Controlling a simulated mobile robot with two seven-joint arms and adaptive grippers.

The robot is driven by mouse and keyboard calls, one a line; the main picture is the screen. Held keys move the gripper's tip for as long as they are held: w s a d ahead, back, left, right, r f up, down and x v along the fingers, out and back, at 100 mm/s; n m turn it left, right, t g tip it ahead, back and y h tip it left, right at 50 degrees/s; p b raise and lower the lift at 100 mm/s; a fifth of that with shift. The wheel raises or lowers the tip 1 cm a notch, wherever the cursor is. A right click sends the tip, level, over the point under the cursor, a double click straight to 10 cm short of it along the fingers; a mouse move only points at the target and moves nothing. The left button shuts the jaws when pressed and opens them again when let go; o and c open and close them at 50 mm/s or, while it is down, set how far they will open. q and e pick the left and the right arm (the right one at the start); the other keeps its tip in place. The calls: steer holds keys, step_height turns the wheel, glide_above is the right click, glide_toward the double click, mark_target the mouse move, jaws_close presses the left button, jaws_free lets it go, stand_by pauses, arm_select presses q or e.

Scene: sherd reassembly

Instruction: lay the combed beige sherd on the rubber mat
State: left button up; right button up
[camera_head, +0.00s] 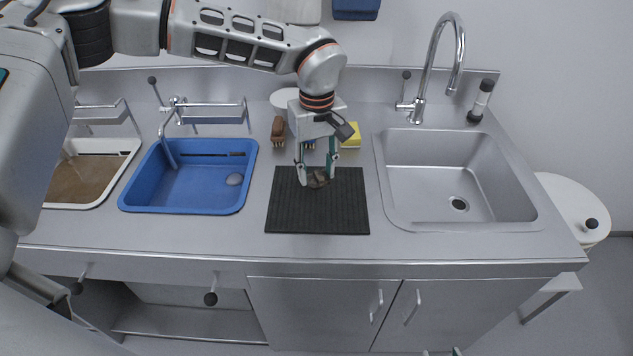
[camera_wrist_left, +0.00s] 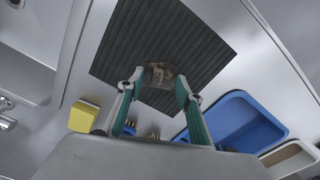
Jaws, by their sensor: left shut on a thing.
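The combed sherd (camera_head: 318,180) shows as a small brownish piece at my left gripper's fingertips. My left gripper (camera_head: 317,177) is shut on it, over the black ribbed rubber mat (camera_head: 318,214). In the left wrist view the sherd (camera_wrist_left: 159,74) sits between the two fingertips (camera_wrist_left: 158,85) in front of the mat (camera_wrist_left: 140,38). I cannot tell whether the sherd touches the mat or hangs just above it. Its combed surface is too small to make out.
A blue basin (camera_head: 190,187) with a grey lump in it is left of the mat, and a tray of brown water (camera_head: 82,178) is further left. The steel sink (camera_head: 455,175) is on the right. A brown brush (camera_head: 278,130) and a yellow sponge (camera_head: 351,136) lie behind the mat.

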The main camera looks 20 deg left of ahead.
mark_target(317, 175)
arm_select(q)
step_height(317, 175, down, 3)
steer(key=shift+f, duration=0.55)
arm_select(e)
steer(key=shift+s+f, duration=0.1)
steer(key=shift+f, duration=0.15)
arm_select(q)
steer(key=shift+f, duration=0.1)
steer(key=o, duration=1.1)
steer(key=shift+o, duration=0.2)
